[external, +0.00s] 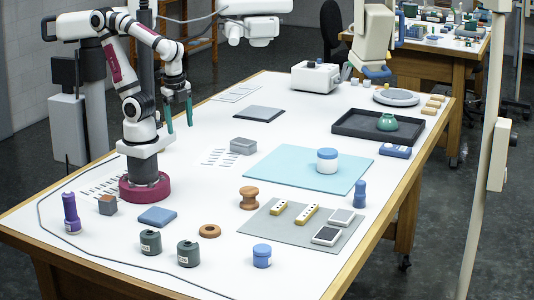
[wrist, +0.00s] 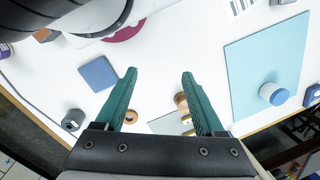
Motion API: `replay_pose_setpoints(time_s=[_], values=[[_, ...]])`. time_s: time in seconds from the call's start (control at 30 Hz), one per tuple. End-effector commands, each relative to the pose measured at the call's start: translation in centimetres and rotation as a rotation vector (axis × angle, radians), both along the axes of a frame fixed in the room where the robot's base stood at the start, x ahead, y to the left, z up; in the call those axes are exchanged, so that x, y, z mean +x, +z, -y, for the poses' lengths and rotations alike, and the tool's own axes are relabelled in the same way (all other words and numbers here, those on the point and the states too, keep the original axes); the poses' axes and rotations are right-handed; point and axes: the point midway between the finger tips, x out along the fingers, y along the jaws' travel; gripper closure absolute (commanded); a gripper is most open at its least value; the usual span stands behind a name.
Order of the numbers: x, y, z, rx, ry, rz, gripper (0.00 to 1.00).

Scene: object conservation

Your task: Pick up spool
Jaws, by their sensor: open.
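The brown spool (external: 249,197) stands upright on the white table, left of the grey mat's back edge. In the wrist view the spool (wrist: 180,99) shows beside the inner side of the right finger and is partly hidden by it. My gripper (external: 180,126) has green fingers pointing down, high above the table and well behind and left of the spool.
A flat brown ring (external: 209,231) lies in front of the spool. A grey mat (external: 270,238) with small blocks lies to its right, and a light blue mat (external: 275,165) with a jar (external: 327,161) lies behind. Dark green canisters (external: 189,253) stand near the front edge.

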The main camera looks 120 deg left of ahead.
Motion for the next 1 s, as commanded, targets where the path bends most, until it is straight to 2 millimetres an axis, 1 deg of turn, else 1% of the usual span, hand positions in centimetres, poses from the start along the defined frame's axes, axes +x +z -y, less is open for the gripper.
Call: replay_pose_setpoints(time_s=[0.07, 0.13, 0.17, 0.23, 0.27, 0.3, 0.33, 0.37, 0.4, 0.43, 0.47, 0.5, 0.6, 0.7, 0.77, 0.87, 1.0], values=[[0.0, -0.2, 0.1, -0.015, 0.035, -0.018, 0.29], [-0.1, -1.1, 0.5, -0.083, 0.177, -0.083, 0.29], [-0.1, -1.6, 0.8, -0.131, 0.276, -0.126, 0.29], [0.7, -3.2, 1.6, -0.286, 0.595, -0.242, 0.29], [1.3, -3.9, 1.9, -0.365, 0.757, -0.292, 0.29], [2.5, -4.8, 1.9, -0.473, 0.978, -0.354, 0.29], [3.6, -5.6, 1.6, -0.559, 1.148, -0.399, 0.29], [4.7, -6.4, 1.1, -0.647, 1.32, -0.441, 0.29], [6.3, -7.5, -0.1, -0.767, 1.549, -0.491, 0.29], [7.3, -8.5, -1.3, -0.856, 1.712, -0.525, 0.29], [8.2, -9.5, -2.7, -0.942, 1.869, -0.556, 0.29], [9.0, -10.8, -4.7, -1.051, 2.057, -0.593, 0.29], [9.7, -13.9, -9.0, -1.276, 2.41, -0.658, 0.29], [9.5, -15.8, -11.5, -1.405, 2.594, -0.692, 0.29], [9.7, -16.4, -11.9, -1.437, 2.636, -0.702, 0.29], [11.2, -17.3, -10.8, -1.44, 2.647, -0.71, 0.29], [14.4, -18.9, -8.4, -1.436, 2.641, -0.71, 0.29]])
